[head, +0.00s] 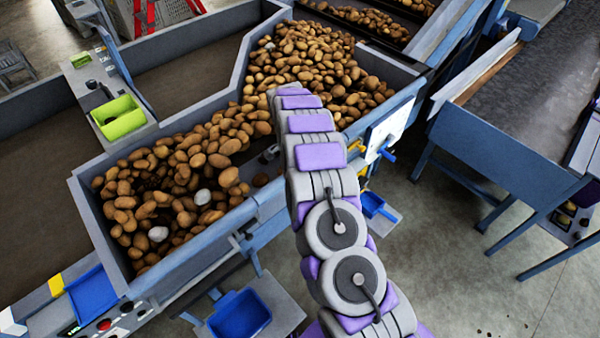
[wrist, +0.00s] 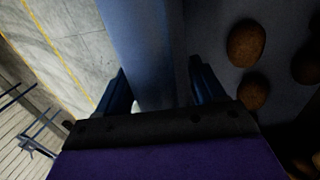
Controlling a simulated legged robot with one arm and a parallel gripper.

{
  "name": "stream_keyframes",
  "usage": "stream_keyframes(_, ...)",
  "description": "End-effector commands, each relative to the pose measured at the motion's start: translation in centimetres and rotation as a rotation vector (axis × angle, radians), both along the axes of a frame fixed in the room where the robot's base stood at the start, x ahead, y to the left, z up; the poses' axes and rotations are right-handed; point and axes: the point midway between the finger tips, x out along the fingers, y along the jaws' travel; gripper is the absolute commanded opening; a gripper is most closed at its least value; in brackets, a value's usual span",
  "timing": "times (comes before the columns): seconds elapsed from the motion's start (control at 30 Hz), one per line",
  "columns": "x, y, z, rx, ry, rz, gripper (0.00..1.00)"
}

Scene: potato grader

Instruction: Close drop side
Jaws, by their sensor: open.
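The blue-grey near side wall (head: 200,248) of the potato trough runs diagonally across the head view. I cannot tell which section of it is the drop side. My arm reaches over this wall and covers part of it, and I cannot make out my gripper in the head view. In the wrist view my gripper (wrist: 162,88) is open. Its two dark blue fingers stand on either side of a blue-grey panel (wrist: 150,40), seen along its edge. I cannot tell whether the fingers touch it.
Potatoes (head: 180,185) fill the trough, and some (wrist: 246,44) lie right of the panel in the wrist view. A blue bin (head: 240,315) and a blue scoop-like tray (head: 375,205) are below the wall. A blue-framed conveyor (head: 510,150) stands at right, with bare floor between.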

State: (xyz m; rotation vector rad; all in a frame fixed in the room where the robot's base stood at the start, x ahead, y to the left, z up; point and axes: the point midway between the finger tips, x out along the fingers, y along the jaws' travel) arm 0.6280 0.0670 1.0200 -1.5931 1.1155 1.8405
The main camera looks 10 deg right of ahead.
Motion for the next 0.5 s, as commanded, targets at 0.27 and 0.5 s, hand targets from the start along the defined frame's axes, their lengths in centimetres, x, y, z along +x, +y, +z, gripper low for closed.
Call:
stream_keyframes(0.27, 1.5, 1.0, 5.6, 0.0, -0.005, -0.001, 0.69)
stream_keyframes(0.5, 2.5, 1.9, 10.3, -0.001, -0.002, 0.0, 0.69)
